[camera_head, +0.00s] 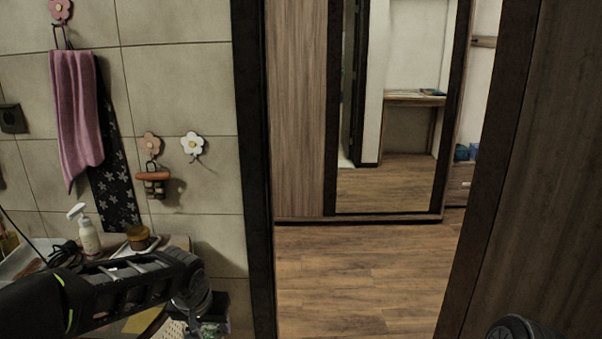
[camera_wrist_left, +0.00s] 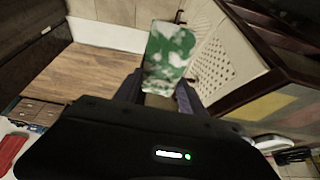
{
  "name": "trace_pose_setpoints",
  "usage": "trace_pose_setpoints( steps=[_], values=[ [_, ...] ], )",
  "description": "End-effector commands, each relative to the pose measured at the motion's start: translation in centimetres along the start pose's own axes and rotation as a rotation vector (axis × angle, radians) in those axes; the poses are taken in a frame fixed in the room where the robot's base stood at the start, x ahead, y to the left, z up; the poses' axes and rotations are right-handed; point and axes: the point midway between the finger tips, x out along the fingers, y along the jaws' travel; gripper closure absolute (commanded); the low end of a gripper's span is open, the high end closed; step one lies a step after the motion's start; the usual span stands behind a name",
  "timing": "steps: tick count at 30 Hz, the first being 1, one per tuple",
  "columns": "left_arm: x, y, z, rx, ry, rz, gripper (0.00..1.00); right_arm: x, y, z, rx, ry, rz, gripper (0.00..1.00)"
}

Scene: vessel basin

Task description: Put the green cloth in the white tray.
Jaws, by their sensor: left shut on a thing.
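My left arm reaches in from the left in the head view, with its gripper (camera_head: 208,316) low near the picture's bottom edge. In the left wrist view my left gripper (camera_wrist_left: 160,97) is shut on the green cloth (camera_wrist_left: 170,52), which shows as a green and white patterned piece sticking out past the fingers. In the head view the cloth is mostly hidden and hard to make out. A white flat thing, possibly the white tray (camera_head: 152,243), shows in part by a brown jar on the counter; my arm hides some of it. My right gripper is not in view.
A white spray bottle (camera_head: 88,236) and a brown jar (camera_head: 138,238) stand on the counter. A pink towel (camera_head: 77,115) hangs on the tiled wall. A white perforated panel (camera_wrist_left: 210,52) is close right of the cloth. A dark door frame (camera_head: 255,160) borders open wooden floor (camera_head: 345,270).

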Motion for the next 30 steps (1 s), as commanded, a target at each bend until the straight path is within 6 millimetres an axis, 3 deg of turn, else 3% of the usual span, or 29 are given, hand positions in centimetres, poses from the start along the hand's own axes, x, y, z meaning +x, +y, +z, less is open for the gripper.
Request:
trace_pose_setpoints(
  steps=[11,21,30],
  values=[
    [0.3,0.4,0.0,0.000,0.001,0.000,0.97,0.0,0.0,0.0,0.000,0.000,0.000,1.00],
    [3.3,0.4,5.4,0.001,0.000,0.001,0.97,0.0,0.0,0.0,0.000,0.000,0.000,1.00],
    [3.3,0.3,5.5,0.000,0.001,0.001,0.97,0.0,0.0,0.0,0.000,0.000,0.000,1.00]
  ],
)
